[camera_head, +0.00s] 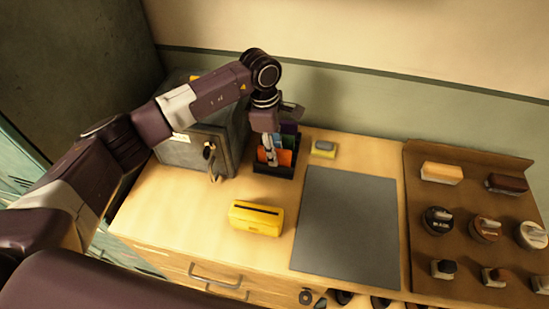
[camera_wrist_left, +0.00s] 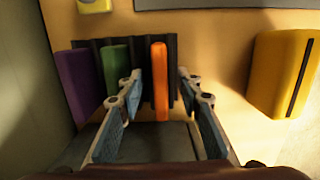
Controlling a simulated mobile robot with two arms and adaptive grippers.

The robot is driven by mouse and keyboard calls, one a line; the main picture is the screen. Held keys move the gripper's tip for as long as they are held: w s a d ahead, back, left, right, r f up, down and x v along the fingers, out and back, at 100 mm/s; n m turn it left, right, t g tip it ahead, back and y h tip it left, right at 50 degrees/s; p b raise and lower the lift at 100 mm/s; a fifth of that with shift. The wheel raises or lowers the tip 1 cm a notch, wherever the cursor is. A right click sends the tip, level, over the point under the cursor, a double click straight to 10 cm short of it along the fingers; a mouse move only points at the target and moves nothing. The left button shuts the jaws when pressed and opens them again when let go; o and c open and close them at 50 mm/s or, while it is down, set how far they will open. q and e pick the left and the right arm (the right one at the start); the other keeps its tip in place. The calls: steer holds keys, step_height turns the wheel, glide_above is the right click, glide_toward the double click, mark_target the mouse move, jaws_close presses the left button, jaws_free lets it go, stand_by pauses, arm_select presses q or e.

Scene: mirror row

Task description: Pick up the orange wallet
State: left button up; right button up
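The orange wallet (camera_head: 285,158) stands upright in a dark slotted rack (camera_head: 270,171) on the wooden counter. In the left wrist view the orange wallet (camera_wrist_left: 160,82) is seen edge-on between the two fingers of my left gripper (camera_wrist_left: 160,80). The fingers are open, with a visible gap on each side of it. In the head view my left gripper (camera_head: 270,156) points down at the rack and covers part of the wallet. A green wallet (camera_wrist_left: 115,68) and a purple wallet (camera_wrist_left: 76,82) stand left of it in the wrist view. My right gripper is not in view.
A grey safe (camera_head: 205,150) stands close left of the rack. A yellow box with a dark slot (camera_head: 256,218) lies in front. A small yellow-and-grey block (camera_head: 323,149), a grey mat (camera_head: 347,225) and a brown tray (camera_head: 415,215) of brushes and tins are to the right.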

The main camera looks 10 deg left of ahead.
arm_select(q)
steer(key=shift+f+b, duration=0.2)
steer(key=shift+b, duration=0.1)
steer(key=shift+c, duration=0.7)
jaws_close()
